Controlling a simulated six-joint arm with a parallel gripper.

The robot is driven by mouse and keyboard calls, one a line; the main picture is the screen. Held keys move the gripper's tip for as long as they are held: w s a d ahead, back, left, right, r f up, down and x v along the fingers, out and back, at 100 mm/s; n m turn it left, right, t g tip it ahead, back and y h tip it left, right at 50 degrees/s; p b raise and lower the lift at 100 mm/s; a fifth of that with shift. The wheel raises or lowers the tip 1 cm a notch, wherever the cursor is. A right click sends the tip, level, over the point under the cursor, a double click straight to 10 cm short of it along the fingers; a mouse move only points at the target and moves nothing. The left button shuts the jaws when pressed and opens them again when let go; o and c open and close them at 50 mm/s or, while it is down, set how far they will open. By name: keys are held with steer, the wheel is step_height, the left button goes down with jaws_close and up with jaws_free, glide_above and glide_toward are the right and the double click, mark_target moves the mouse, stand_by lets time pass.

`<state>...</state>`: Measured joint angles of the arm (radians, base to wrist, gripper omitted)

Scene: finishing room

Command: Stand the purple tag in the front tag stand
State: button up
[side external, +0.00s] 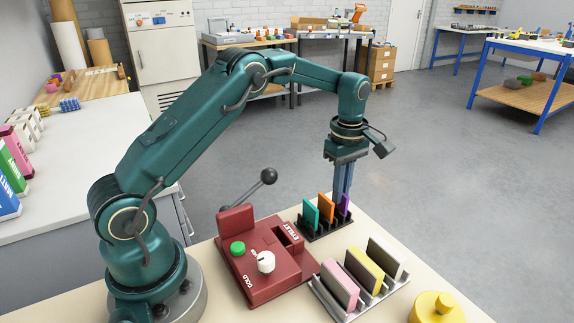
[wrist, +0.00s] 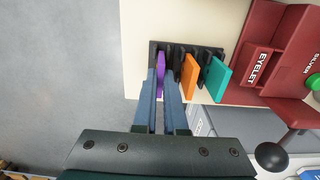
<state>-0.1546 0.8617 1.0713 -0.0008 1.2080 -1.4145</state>
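The purple tag (side external: 346,203) stands in the black tag stand (side external: 326,229), at its right end in the side view, beside an orange tag (side external: 326,207) and a teal tag (side external: 310,216). My gripper (side external: 343,202) points down at the purple tag. In the wrist view, the fingers of my gripper (wrist: 160,78) lie on either side of the purple tag (wrist: 161,66). I cannot tell whether they press on it. A silver tag stand (side external: 330,303), nearer the side camera, holds a pink tag (side external: 339,286), a yellow tag (side external: 365,270) and a dark-and-white tag (side external: 386,257).
A red machine (side external: 262,262), with a green button, a white knob and a lever (side external: 268,177), stands left of both stands. A yellow round object (side external: 436,308) sits at the table's front right. The cream table (side external: 385,226) is bare to the right of the black stand.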

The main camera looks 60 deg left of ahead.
steer(key=shift+o, duration=0.4)
steer(key=shift+r, duration=0.15)
steer(key=r, duration=0.2)
steer(key=r+m, duration=0.1)
steer(key=shift+s+a+t, duration=0.1)
steer(key=shift+a+t, duration=0.2)
steer(key=shift+a, duration=0.05)
steer(key=s+d+r+m+t, duration=0.2)
steer(key=s+d+r+m, duration=0.2)
steer(key=s+r+m, duration=0.45)
steer(key=s+d+m+t, duration=0.2)
steer(key=s+m, duration=0.6)
steer(key=s, duration=0.5)
steer(key=shift+s+d+f+t, duration=0.15)
steer(key=shift+d+f+t, duration=0.15)
steer(key=shift+t, duration=0.2)
